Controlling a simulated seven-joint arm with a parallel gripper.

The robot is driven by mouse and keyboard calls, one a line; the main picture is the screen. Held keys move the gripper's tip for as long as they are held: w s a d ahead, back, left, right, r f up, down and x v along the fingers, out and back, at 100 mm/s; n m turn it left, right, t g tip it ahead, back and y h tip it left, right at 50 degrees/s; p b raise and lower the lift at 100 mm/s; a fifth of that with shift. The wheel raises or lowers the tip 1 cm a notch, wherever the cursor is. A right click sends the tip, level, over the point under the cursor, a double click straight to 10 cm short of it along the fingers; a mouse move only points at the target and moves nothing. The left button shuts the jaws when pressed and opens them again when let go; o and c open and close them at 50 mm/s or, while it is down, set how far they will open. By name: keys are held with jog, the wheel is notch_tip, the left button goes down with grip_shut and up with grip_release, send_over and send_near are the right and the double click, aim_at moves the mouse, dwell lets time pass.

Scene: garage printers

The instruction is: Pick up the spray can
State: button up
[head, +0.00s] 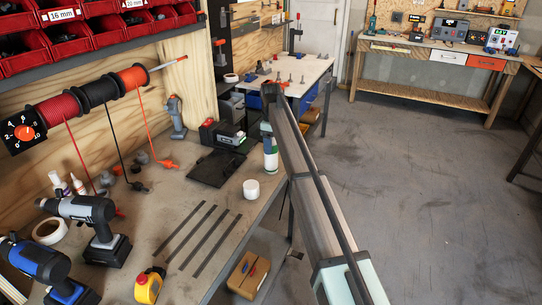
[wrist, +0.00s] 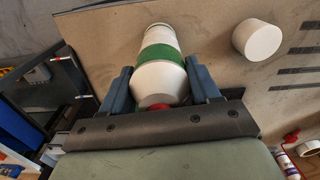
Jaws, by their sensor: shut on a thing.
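The spray can (wrist: 160,80) is white with a green band, and a bit of red shows at its near end in the wrist view. My gripper (wrist: 160,88) has its two blue-grey fingers on either side of the can, shut on it. In the head view the can (head: 271,161) is upright at the right edge of the workbench (head: 226,208), under my gripper (head: 268,128). My arm hides part of that area. I cannot tell whether the can's base touches the bench.
A white cylinder (head: 251,190) stands close to the can, and it also shows in the wrist view (wrist: 259,40). A black tray (head: 214,168) and several dark strips (head: 203,238) lie on the bench. Drills (head: 92,228) stand at the left. Open floor (head: 420,190) lies to the right.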

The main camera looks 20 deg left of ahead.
grip_shut()
